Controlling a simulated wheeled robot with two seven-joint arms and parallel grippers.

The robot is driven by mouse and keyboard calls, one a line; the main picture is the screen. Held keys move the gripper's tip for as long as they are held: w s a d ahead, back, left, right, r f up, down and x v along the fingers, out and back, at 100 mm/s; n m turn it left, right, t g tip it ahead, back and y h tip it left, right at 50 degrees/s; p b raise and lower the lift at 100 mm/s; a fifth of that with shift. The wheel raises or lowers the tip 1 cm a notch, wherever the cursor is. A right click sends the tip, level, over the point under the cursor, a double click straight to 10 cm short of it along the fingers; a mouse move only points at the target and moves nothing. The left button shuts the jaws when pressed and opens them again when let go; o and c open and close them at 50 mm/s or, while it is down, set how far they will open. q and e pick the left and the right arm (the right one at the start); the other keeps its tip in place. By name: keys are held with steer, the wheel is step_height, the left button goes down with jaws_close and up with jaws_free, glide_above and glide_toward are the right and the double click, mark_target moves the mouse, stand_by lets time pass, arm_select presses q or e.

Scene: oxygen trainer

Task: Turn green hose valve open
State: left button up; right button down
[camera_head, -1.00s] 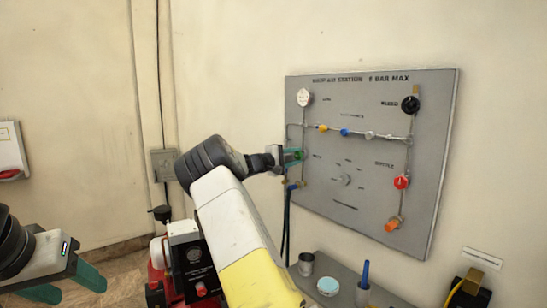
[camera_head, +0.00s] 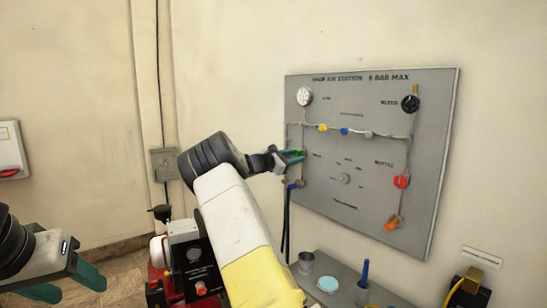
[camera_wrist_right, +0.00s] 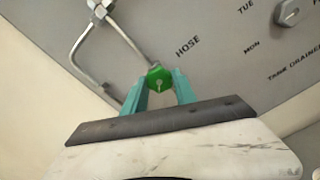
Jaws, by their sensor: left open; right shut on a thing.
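The green hose valve knob (camera_wrist_right: 159,79) sits between the teal fingertips of my right gripper (camera_wrist_right: 160,84) in the right wrist view, beside the word HOSE. In the head view my right gripper (camera_head: 293,157) reaches the left side of the grey panel (camera_head: 375,215) and is shut on the knob, which the fingers partly cover. A pale mark shows on the knob's face. My left gripper (camera_head: 72,283) is open and empty at the lower left, away from the panel.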

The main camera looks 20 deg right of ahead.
steer(key=n, duration=0.4)
steer(key=shift+f+n, duration=0.15)
steer(key=shift+n, duration=0.15)
steer(key=shift+s+n, duration=0.15)
steer(key=shift+n, duration=1.75)
steer(key=c, duration=1)
jaws_free()
steer(key=v, duration=0.7)
steer(key=shift+a, duration=0.35)
steer(key=shift+s, duration=0.15)
